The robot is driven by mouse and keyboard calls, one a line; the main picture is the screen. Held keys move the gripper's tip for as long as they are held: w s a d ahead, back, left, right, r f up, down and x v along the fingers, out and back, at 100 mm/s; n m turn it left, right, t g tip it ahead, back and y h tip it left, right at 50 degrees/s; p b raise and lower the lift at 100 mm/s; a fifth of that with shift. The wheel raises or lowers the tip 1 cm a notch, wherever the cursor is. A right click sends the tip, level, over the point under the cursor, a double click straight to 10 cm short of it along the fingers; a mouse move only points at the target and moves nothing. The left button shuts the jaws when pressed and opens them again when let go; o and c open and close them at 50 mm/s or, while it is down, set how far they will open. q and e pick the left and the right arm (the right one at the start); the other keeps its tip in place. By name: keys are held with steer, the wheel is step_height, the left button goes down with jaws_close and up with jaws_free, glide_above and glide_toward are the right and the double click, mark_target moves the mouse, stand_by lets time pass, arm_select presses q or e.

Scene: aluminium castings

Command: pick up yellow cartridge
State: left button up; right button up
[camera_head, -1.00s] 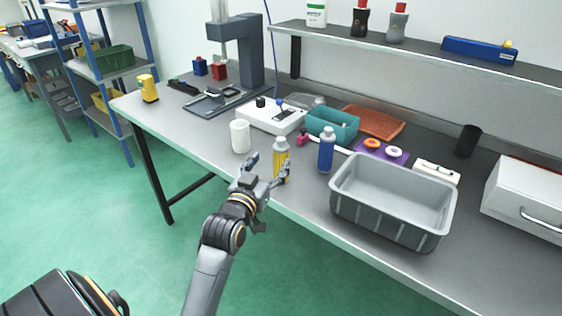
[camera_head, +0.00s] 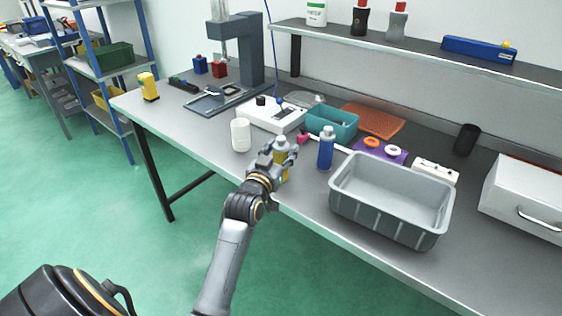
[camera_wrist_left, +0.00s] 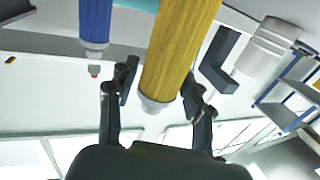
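The yellow cartridge (camera_head: 285,174) with a pale cap stands upright near the front edge of the workbench (camera_head: 195,137). It fills the upper middle of the left wrist view (camera_wrist_left: 180,45). My left gripper (camera_head: 280,153) is at the cartridge, one finger on each side near its capped upper part. In the left wrist view the fingers (camera_wrist_left: 158,88) are apart; the right finger is very close to the cartridge, and a small gap shows at the left finger. Contact cannot be told. My right gripper is not in view.
A blue bottle (camera_head: 326,152) stands just right of the cartridge. A white cup (camera_head: 240,135) stands to its left. A grey bin (camera_head: 385,217) is farther right along the front edge. A teal box (camera_head: 345,127) and a white device (camera_head: 262,117) are behind.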

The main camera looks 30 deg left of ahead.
arm_select(q)
steer(key=c, duration=0.7)
steer(key=shift+c, duration=0.2)
steer(key=shift+r, duration=0.15)
